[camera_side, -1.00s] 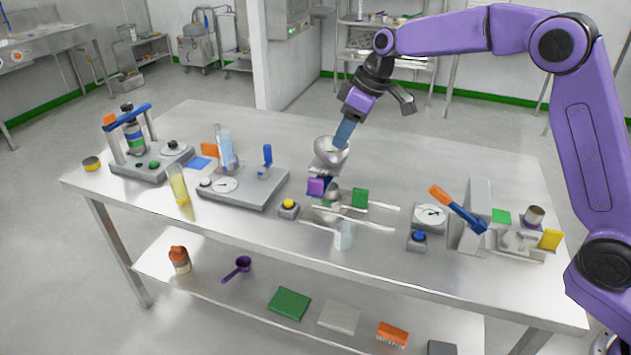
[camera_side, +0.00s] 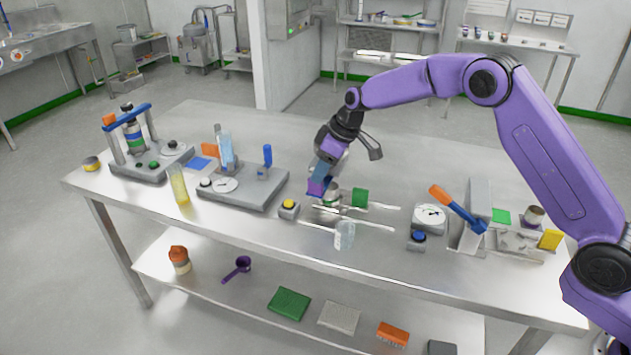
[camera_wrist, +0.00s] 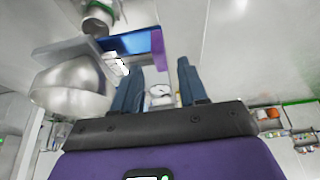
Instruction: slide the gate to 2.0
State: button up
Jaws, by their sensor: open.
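The gate appears as a blue plate with a purple end piece (camera_side: 316,187) beneath the steel hopper; in the wrist view the plate's purple end (camera_wrist: 157,45) lies just past the fingertips. The steel hopper bowl (camera_wrist: 72,88) is left of the fingers in the wrist view and mostly hidden behind my gripper in the side view. My gripper (camera_side: 322,171) tilts down over the purple piece. Its two blue-grey fingers (camera_wrist: 158,68) are apart with nothing held between them. Whether a finger touches the gate, I cannot tell. No readable gate scale shows.
A green block (camera_side: 360,197) stands right of the gate, near a clear beaker (camera_side: 344,236). A yellow-button box (camera_side: 288,209) is to the left.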

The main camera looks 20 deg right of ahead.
aim_at(315, 187)
jog(key=shift+x, duration=2.45)
